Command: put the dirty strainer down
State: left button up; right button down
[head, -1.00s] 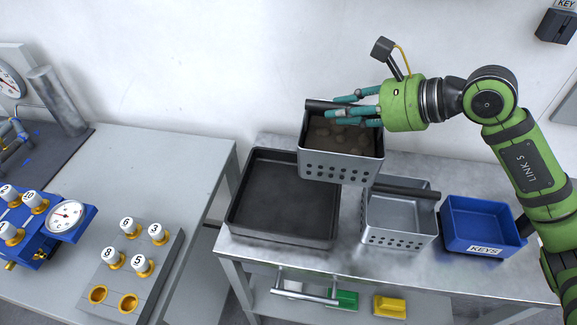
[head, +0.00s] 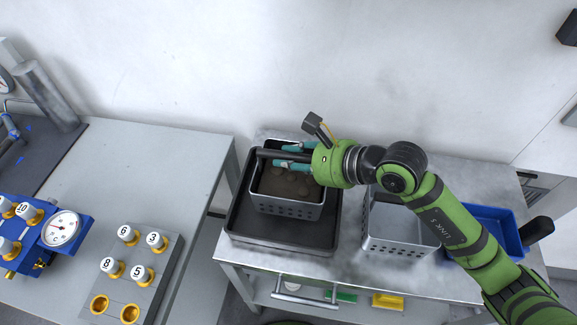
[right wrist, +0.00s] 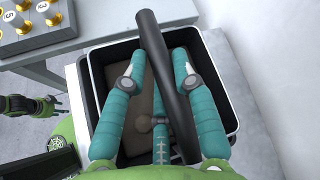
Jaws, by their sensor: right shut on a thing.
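The dirty strainer (head: 287,208), a grey perforated basket with brown dirt and lumps inside, is within the outline of the dark tray (head: 280,233) on the left of the metal table. I cannot tell if its bottom touches the tray floor. My right gripper (head: 290,158) is shut on the strainer's black handle bar, at the back of the basket. In the right wrist view the teal fingers (right wrist: 158,85) straddle the dark bar (right wrist: 165,70). A green gripper, seemingly my left one (right wrist: 28,108), shows small at that view's left edge; its jaws are unclear.
An empty perforated strainer (head: 398,246) stands right of the tray. A blue bin (head: 497,222) is further right, partly behind my right arm. A side table with numbered knobs (head: 128,236) and a blue gauge block (head: 62,231) is on the left.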

aim_at(289, 193)
jog(key=shift+s+a+f+p, duration=0.1)
jog(key=shift+f+p, duration=0.1)
jog(key=shift+f, duration=0.55)
jog(key=shift+a+f+p, duration=0.15)
jog(key=shift+f+p, duration=0.1)
jog(key=shift+f, duration=0.45)
jog(key=shift+s+a+f+p, duration=0.1)
jog(key=shift+f+p, duration=0.1)
jog(key=shift+f, duration=0.55)
pick_arm(q)
jog(key=shift+w+d+r, duration=0.1)
jog(key=shift+w+r, duration=0.35)
jog(key=shift+r, duration=0.4)
pick_arm(e)
jog(key=c, duration=1.3)
grip_release()
jog(key=shift+f, duration=0.2)
jog(key=o, duration=0.3)
pick_arm(q)
jog(key=shift+s+f, duration=0.1)
